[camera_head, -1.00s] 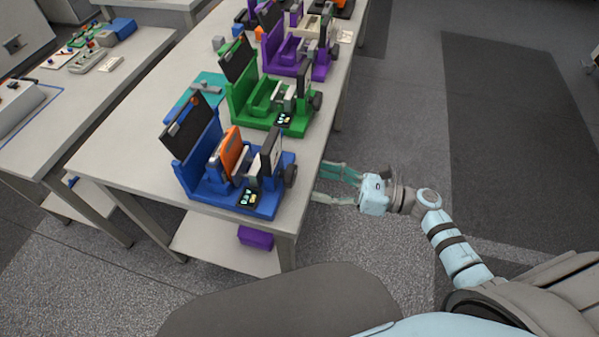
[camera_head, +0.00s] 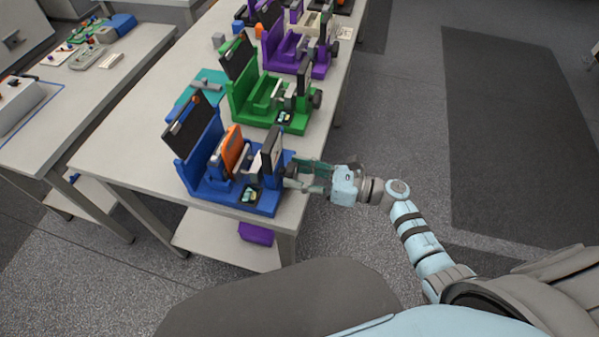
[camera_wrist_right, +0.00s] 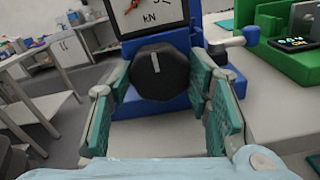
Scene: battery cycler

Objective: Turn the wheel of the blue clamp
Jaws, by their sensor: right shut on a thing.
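The blue clamp (camera_head: 213,194) stands at the near right corner of the table in the head view, with an orange block (camera_head: 232,148) held in it. Its black wheel (camera_wrist_right: 153,75), with a pale mark pointing nearly straight up, faces me in the right wrist view below a dial marked kN (camera_wrist_right: 152,14). My right gripper (camera_head: 292,172) reaches in from the right, level with the wheel. Its teal finger pads are shut on the wheel's left and right sides. The fingers mostly hide the wheel in the head view. My left gripper is out of view.
A green clamp (camera_head: 243,111) and a purple clamp (camera_head: 274,57) stand in a row behind the blue one on the table (camera_head: 125,150). A purple block (camera_head: 256,233) lies on the lower shelf. The floor to the right is clear.

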